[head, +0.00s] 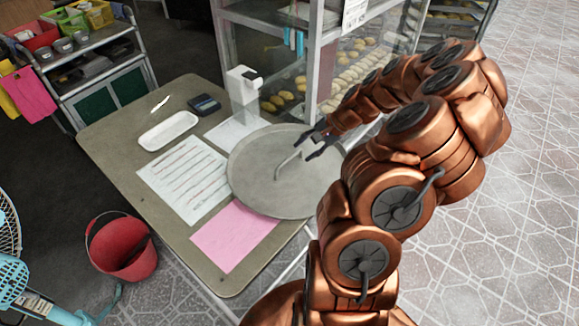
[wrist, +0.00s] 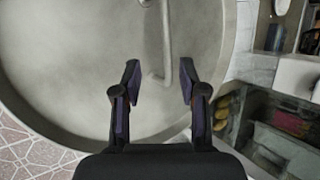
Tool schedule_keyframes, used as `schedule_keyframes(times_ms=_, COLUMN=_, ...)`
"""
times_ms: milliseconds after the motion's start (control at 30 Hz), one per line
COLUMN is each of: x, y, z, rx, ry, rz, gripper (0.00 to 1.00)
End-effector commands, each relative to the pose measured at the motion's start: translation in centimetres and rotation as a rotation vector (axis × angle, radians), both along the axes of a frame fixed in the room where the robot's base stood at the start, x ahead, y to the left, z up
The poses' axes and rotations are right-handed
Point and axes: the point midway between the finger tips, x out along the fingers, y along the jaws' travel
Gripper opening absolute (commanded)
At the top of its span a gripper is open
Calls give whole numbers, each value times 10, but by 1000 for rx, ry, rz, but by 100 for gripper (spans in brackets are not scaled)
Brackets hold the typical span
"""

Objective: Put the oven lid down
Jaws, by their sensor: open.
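The oven lid (head: 255,185) is a round grey metal disc with a raised rim and a bent bar handle (head: 292,160). It lies flat on the table, overlapping the paper sheets. My gripper (head: 312,143) is open and empty at the lid's right side, close to the handle's end. In the wrist view the lid (wrist: 60,60) fills most of the picture, and the handle (wrist: 167,50) runs down between my gripper's spread fingers (wrist: 160,78). I cannot tell whether a finger touches the handle. My arm hides part of the lid's right edge.
The table (head: 115,150) also holds a white tray (head: 168,130), a dark scale-like device (head: 204,104), a white dispenser (head: 243,92), a printed sheet (head: 183,178) and a pink sheet (head: 235,237). A glass cabinet with bread (head: 345,75) stands behind. A red bucket (head: 125,250) is on the floor at left.

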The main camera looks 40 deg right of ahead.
Motion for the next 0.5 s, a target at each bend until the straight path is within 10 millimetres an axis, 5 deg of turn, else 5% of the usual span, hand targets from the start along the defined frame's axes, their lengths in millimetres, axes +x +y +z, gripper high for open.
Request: schedule_keyframes(times_ms=500, x=25, y=31, z=-29, rx=2, ry=2, rz=6, gripper=42)
